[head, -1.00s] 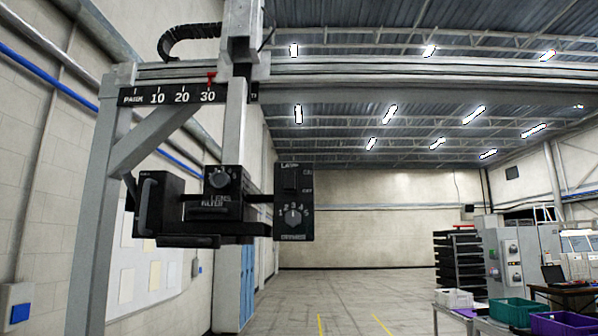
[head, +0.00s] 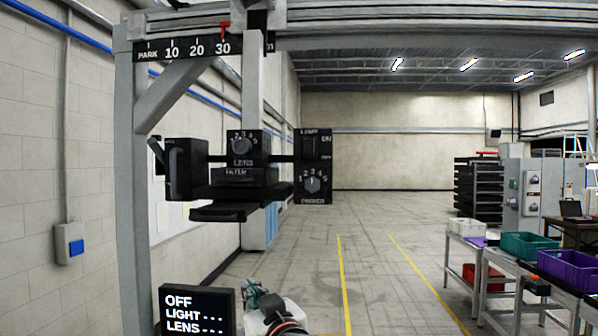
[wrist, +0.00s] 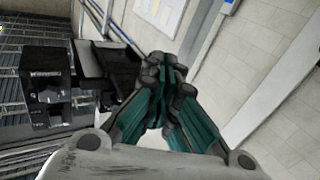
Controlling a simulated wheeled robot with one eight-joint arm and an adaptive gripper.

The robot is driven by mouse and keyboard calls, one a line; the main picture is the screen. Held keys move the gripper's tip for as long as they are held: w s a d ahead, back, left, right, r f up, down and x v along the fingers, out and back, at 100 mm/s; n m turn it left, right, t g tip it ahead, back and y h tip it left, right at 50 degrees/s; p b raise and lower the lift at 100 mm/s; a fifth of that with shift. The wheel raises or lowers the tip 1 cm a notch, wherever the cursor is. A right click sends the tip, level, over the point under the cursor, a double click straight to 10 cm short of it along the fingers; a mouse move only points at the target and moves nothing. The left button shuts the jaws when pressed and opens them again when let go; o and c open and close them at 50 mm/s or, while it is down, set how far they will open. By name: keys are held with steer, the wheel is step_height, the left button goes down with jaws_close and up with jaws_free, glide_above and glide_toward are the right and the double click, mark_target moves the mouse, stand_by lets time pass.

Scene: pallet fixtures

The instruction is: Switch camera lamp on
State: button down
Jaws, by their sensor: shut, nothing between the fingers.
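A black camera unit hangs from the gantry in the head view. Its right-hand box (head: 312,180) carries the lamp switch (head: 311,146), labelled LAMP and ON, above a numbered dial (head: 312,185). The switch's position is too small to tell. A display (head: 197,310) at the bottom reads OFF, LIGHT and LENS with dashes. My gripper (head: 252,296) shows low in the head view, below the camera unit and apart from it. In the wrist view my gripper (wrist: 166,72) is shut and empty, with the dark camera unit (wrist: 45,85) to its left.
The gantry post (head: 130,190) stands left of the unit, with a scale (head: 188,49) and red pointer near 30 above. A lens dial block (head: 243,146) and filter tray (head: 238,192) sit beside the lamp box. Benches with bins (head: 530,246) stand right. The floor between is clear.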

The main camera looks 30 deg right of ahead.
steer(key=d+r+m+t+h+p, duration=0.1)
steer(key=d+r+m+h+p, duration=0.3)
steer(key=r, duration=0.7)
steer(key=d+r+m+t+h+p, duration=0.1)
steer(key=d+r+m+h+p, duration=0.2)
steer(key=d+r+h+p, duration=0.4)
steer(key=shift+w+d+r+m+h, duration=0.3)
steer(key=shift+r+h, duration=0.9)
steer(key=shift+r, duration=1.45)
steer(key=shift+a, duration=0.1)
steer(key=p, duration=0.3)
glide_toward(308, 140)
step_height(308, 140, up, 3)
steer(key=shift+w+d+f, duration=0.2)
steer(key=shift+w+d, duration=0.55)
steer(key=shift+w, duration=0.2)
steer(key=shift+w+d+f, duration=0.2)
steer(key=shift+w+d, duration=0.2)
steer(key=shift+w, duration=0.2)
